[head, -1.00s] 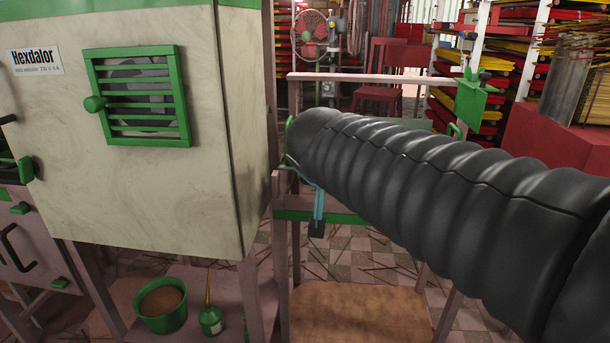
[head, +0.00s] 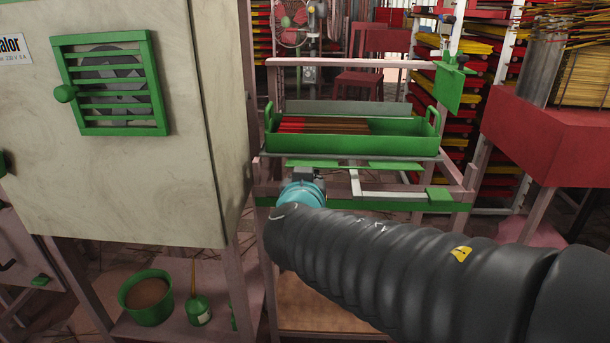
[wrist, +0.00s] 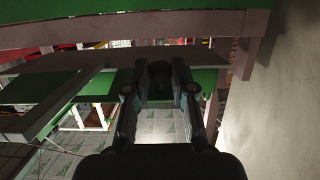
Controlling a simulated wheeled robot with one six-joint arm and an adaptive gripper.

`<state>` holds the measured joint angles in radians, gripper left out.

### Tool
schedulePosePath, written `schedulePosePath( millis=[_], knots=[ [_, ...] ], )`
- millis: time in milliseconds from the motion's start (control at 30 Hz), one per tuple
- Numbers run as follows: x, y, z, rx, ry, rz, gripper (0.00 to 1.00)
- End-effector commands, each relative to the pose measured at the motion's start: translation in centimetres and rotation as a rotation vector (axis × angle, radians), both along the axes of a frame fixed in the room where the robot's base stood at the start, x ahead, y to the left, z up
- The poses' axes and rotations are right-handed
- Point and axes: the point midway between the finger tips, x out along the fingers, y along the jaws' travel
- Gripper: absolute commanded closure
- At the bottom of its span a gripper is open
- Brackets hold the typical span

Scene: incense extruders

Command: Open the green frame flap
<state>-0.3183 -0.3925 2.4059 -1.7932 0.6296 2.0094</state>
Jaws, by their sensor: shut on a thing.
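A thin green flap (head: 395,165) lies nearly flat along the front of the pinkish metal frame (head: 455,205), below the green tray. A green panel that I take for this flap shows beyond my fingers in the wrist view (wrist: 207,79). My gripper (wrist: 160,88) reaches in under the tray, its fingers closed in on the edge of this green panel. The exact contact is dark and hard to see. In the head view, my black-sleeved arm and teal wrist hide most of my gripper at the left part of the flap.
A green tray (head: 350,145) with red-brown sticks sits on the frame just above. The beige cabinet (head: 130,190) with a green louvred vent (head: 110,83) stands close at left. An upright green plate (head: 450,88) and a red bin (head: 555,135) are at right.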

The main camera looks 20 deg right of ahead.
Motion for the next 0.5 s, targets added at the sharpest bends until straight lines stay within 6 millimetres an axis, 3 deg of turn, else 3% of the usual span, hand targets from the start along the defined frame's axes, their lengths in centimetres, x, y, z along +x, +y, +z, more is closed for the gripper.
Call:
schedulePosePath(
  millis=[500],
  knots=[
    [0.10, 0.03, -0.53, -0.020, -0.064, 0.001, 1.00]
  ],
)
